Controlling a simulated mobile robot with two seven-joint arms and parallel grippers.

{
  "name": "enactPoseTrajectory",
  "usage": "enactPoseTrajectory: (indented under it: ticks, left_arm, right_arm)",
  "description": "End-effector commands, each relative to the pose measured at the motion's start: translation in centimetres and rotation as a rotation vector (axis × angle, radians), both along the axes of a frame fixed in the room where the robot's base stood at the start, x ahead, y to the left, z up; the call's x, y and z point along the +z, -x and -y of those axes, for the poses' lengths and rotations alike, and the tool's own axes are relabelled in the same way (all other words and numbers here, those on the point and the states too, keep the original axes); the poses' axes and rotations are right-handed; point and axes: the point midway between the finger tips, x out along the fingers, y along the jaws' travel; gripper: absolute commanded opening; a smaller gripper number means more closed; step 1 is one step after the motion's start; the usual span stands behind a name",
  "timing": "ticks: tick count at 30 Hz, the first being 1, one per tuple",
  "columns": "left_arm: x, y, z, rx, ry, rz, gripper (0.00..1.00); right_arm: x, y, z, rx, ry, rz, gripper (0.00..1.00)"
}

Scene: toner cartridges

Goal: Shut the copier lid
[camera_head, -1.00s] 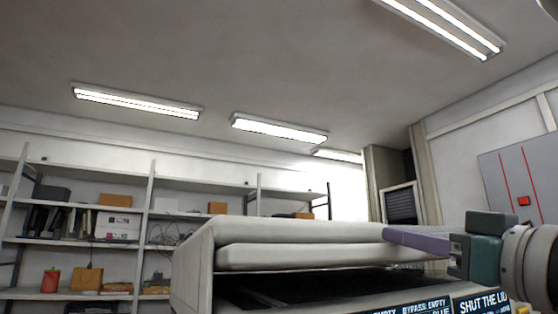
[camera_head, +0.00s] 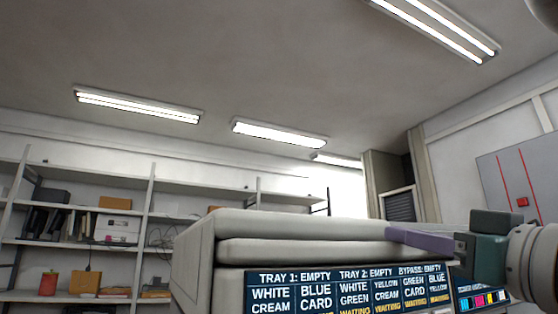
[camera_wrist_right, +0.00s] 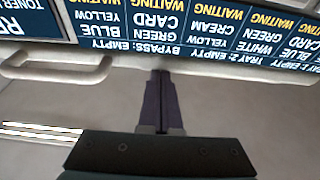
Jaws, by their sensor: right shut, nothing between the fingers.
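The copier lid (camera_head: 300,228) is a pale grey slab that lies low and about level over the copier's display panel (camera_head: 345,290). No dark gap shows between lid and panel, but I cannot tell whether it is fully seated. My right gripper (camera_head: 390,233) comes in from the right, its purple fingers shut and empty, with the tips at the lid's right end. In the right wrist view the shut fingers (camera_wrist_right: 160,75) lie over a pale surface below the upside-down panel text. Contact with the lid is not clear. My left gripper is not in view.
In the right wrist view a pale handle-like bar (camera_wrist_right: 60,75) is left of the fingers. Shelves (camera_head: 85,243) with boxes and folders stand along the back wall at left. A grey cabinet (camera_head: 515,180) with red lines is at right.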

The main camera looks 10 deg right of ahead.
Motion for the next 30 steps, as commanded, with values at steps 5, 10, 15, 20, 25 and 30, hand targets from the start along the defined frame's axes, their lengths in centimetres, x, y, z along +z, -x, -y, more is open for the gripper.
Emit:
enactPoseTrajectory:
  ticks: [5, 10, 15, 20, 25, 30]
  left_arm:
    - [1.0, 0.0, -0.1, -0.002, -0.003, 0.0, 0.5]
    - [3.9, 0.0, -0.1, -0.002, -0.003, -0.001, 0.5]
    - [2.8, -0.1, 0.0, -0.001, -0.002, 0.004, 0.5]
    - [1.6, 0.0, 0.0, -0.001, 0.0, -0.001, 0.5]
    - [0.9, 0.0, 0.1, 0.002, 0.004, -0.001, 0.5]
    - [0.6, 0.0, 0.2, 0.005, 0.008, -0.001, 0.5]
  right_arm:
    - [-0.3, -0.5, -0.1, -0.002, 0.012, -0.04, 0.0]
    - [3.5, -0.9, -0.3, -0.004, 0.008, -0.016, 0.0]
    - [2.4, 1.5, 0.5, -0.004, 0.009, -0.006, 0.0]
    - [1.4, 4.6, 1.7, -0.005, 0.005, -0.003, 0.0]
    - [0.8, 6.8, 2.5, -0.005, 0.003, 0.0, 0.0]
    - [0.8, 7.8, 2.8, -0.002, 0.001, 0.002, 0.0]
